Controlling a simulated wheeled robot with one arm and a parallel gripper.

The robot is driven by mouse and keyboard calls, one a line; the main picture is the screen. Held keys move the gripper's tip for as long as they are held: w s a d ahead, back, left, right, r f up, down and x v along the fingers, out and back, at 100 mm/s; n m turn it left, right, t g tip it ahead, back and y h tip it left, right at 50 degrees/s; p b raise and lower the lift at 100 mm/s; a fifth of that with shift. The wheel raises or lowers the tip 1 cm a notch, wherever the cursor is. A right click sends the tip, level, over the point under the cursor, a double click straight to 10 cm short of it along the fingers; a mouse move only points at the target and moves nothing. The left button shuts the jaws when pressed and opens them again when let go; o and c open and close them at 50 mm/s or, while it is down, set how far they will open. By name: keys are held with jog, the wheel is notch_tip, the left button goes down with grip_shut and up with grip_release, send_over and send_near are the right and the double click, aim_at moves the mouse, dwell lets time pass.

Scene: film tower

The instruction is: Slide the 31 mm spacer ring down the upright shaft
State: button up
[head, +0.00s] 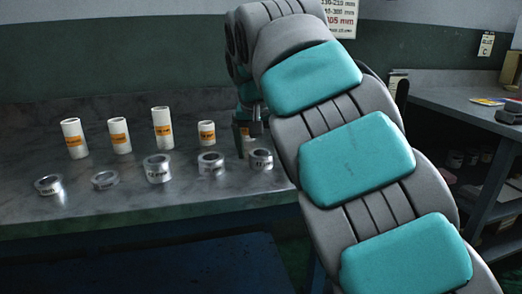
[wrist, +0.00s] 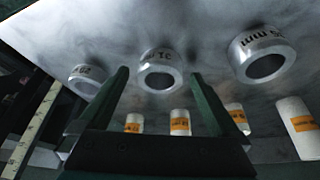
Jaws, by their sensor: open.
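A silver spacer ring (wrist: 160,74) marked "31" lies on the bench, between the finger lines of my open gripper (wrist: 158,80) in the wrist view. The fingers appear on either side of it, and I see no clear contact. In the head view my gripper (head: 250,128) hangs over the bench near the right end of the ring row, partly covered by my arm. The labels there are too small to tell which ring is the 31 mm one. I cannot make out the upright shaft in either view.
Several other metal rings, such as one at the left end (head: 48,185), lie in a row. White cylinders with orange labels (head: 163,128) stand behind them. A ruler-like strip (wrist: 35,130) shows at the wrist view's left. A side bench (head: 450,102) stands at right.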

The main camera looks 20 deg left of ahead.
jog(key=shift+f, duration=0.1)
jog(key=p+v, duration=0.2)
jog(key=v, duration=0.6)
jog(key=shift+d, duration=0.3)
